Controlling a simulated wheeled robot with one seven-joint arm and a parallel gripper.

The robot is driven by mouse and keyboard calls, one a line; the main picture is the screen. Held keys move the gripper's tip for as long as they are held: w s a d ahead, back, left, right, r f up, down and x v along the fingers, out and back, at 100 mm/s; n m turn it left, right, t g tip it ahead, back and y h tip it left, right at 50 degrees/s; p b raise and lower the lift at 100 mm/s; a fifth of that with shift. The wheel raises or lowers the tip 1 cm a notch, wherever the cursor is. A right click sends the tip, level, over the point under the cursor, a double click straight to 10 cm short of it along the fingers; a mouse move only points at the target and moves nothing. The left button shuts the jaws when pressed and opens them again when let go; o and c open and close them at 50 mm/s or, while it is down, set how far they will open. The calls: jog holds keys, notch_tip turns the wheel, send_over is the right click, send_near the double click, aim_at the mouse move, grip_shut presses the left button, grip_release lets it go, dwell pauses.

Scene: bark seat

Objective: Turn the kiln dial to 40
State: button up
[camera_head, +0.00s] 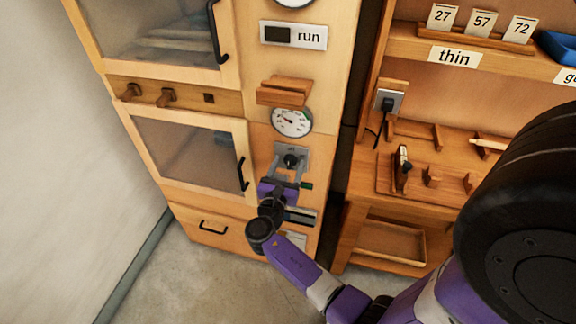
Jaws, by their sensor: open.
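A round white gauge (291,122) with a needle and a green part on its scale sits on the wooden cabinet front. Below it, a dark round knob (291,160) is mounted on a grey plate (296,149). My gripper (290,167) is open at this plate, with one finger on each side of the knob. I cannot tell whether the fingers touch the knob. The gauge's numbers are too small to read, and the gripper hides the lower part of the plate.
Left of the knob is a glazed door with a black handle (242,174). A workbench (381,187) with wooden holders stands to the right. My arm crosses the lower right.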

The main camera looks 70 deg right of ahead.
grip_shut()
jog(key=shift+f, duration=0.1)
jog(key=m+b, duration=0.2)
jog(key=m, duration=0.1)
jog(key=shift+f, duration=0.1)
jog(key=m+b, duration=0.2)
jog(key=shift+s+m, duration=0.1)
jog(key=shift+m, duration=0.2)
jog(key=m+b, duration=0.3)
jog(key=shift+s+m+b, duration=0.1)
jog(key=shift+m+b, duration=1)
jog(key=shift+m, duration=0.6)
